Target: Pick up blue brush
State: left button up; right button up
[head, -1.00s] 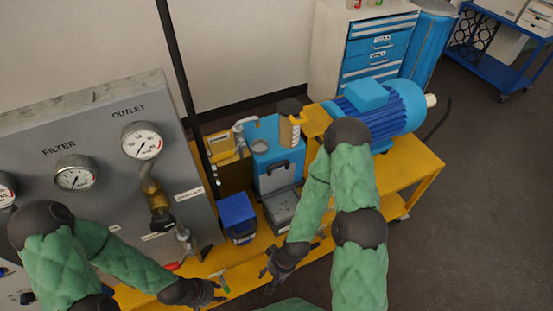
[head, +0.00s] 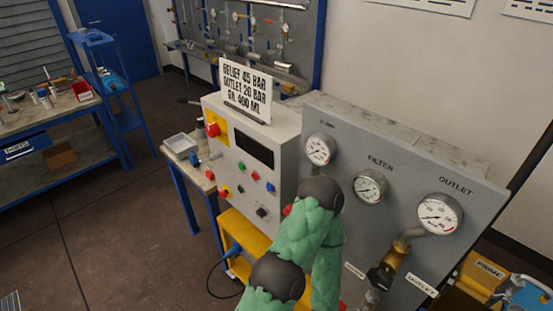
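I cannot make out a blue brush for certain. A small blue item (head: 194,159) lies beside a clear tray on the small side table left of the control box; it is too small to tell what it is. One of my green-sleeved arms reaches up in front of the grey gauge panel (head: 335,215), and its hand is hidden or out of frame. Neither of my grippers shows in the head view.
The grey-white control box (head: 250,150) with buttons and a sign (head: 246,92) stands beside the gauge panel. The clear tray (head: 181,145) is on the side table. A workbench (head: 60,105) stands at far left, a tool board (head: 245,40) behind. Dark floor (head: 110,220) is open at left.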

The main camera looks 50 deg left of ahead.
aim_at(192, 160)
jog(key=k+u, duration=0.45)
jog(key=k, duration=0.15)
jog(key=u, duration=1.7)
jog(key=z, duration=2.25)
jog(key=u, duration=2.25)
jog(key=i+j+z, duration=0.1)
jog(key=i+j, duration=0.15)
